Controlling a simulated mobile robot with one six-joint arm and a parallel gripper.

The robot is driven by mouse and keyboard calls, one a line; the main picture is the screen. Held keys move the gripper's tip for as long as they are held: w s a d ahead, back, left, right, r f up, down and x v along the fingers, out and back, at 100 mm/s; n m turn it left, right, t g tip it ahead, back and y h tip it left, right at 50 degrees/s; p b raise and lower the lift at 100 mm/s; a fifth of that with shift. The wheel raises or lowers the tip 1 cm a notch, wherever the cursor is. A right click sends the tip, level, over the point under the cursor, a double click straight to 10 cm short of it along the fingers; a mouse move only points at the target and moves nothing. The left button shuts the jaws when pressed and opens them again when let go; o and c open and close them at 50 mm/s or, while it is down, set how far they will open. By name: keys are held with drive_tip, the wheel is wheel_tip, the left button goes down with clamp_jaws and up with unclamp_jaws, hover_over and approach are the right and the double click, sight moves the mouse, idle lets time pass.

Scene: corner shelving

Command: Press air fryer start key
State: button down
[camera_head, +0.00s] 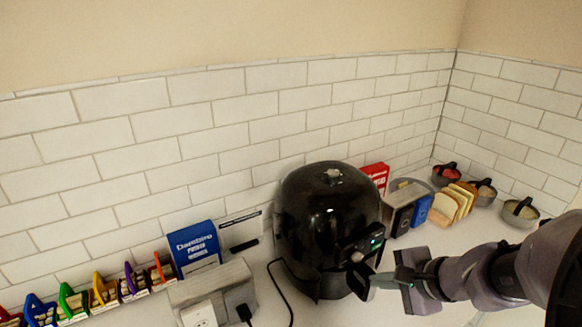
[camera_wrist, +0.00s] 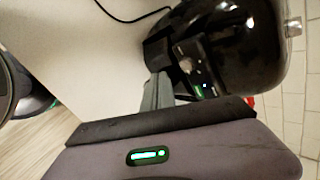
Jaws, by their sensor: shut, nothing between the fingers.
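The black air fryer (camera_head: 325,215) stands on the counter against the tiled wall. Its control panel (camera_head: 368,245), with a small green light, is on its front right side; the panel also shows in the wrist view (camera_wrist: 197,65) with small lit marks. I cannot make out which mark is the start key. My gripper (camera_head: 378,279) is shut and empty, just in front of the fryer, low by the drawer handle (camera_head: 358,278). In the wrist view my gripper's fingers (camera_wrist: 157,88) point toward the fryer, beside the panel. Whether they touch it I cannot tell.
A black cord (camera_head: 278,280) runs on the counter left of the fryer, near a socket block (camera_head: 212,290). A blue box (camera_head: 195,248) and coloured letter holders stand further left. A toaster (camera_head: 404,207), bread slices (camera_head: 455,205) and bowls (camera_head: 520,212) stand right, behind my arm.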

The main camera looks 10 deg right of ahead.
sight(376, 246)
drive_tip(key=d+f+m+t+h+p, duration=0.1)
drive_tip(key=d+f+m, duration=0.2)
drive_tip(key=d, duration=0.7)
drive_tip(key=shift+m+h, duration=0.4)
drive_tip(key=shift+m, duration=0.4)
drive_tip(key=shift+w, duration=0.1)
drive_tip(key=w+a, duration=0.2)
drive_tip(key=w, duration=0.6)
drive_tip(key=shift+a, duration=0.4)
drive_tip(key=shift+w, duration=0.15)
idle(0.3)
drive_tip(key=shift+w+a, duration=0.2)
drive_tip(key=shift+w, duration=0.15)
